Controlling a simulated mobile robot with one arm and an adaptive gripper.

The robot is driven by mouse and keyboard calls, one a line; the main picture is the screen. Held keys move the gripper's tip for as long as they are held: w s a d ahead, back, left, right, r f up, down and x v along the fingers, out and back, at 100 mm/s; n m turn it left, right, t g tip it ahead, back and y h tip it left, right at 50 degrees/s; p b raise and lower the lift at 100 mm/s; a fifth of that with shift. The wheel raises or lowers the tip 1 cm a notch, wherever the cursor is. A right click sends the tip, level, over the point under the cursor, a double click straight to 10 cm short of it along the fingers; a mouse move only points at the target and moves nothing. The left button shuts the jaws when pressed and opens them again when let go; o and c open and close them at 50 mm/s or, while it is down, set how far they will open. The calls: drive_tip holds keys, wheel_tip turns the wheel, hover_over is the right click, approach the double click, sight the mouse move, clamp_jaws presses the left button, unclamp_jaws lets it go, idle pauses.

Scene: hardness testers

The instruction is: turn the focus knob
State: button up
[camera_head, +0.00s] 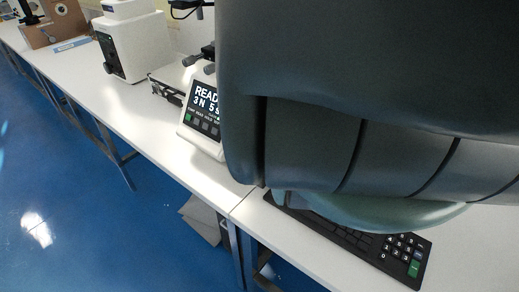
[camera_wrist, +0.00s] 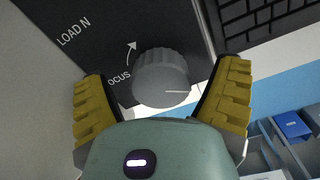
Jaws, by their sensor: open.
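The focus knob (camera_wrist: 160,75) is a grey ribbed cylinder on a dark panel (camera_wrist: 75,50) in the wrist view. A curved arrow and partly hidden lettering ending in "OCUS" are printed beside it, with "LOAD N" farther up-left. My gripper (camera_wrist: 165,98) is open, with one yellow ribbed finger to the left of the knob and one to the right. The knob lies between the fingers in the picture, with visible gaps on both sides. In the head view, my own arm covers the right and centre, and the knob and gripper are hidden.
A black keyboard (camera_head: 400,248) lies on the white bench (camera_head: 465,250) close to my arm. A tester with a lit display (camera_head: 204,100) stands left of my arm. A white machine (camera_head: 140,45) stands farther back. Blue floor (camera_head: 70,215) lies open in front of the bench.

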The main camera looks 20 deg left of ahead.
drive_tip(key=c, duration=1.2)
drive_tip(key=shift+m, duration=0.4)
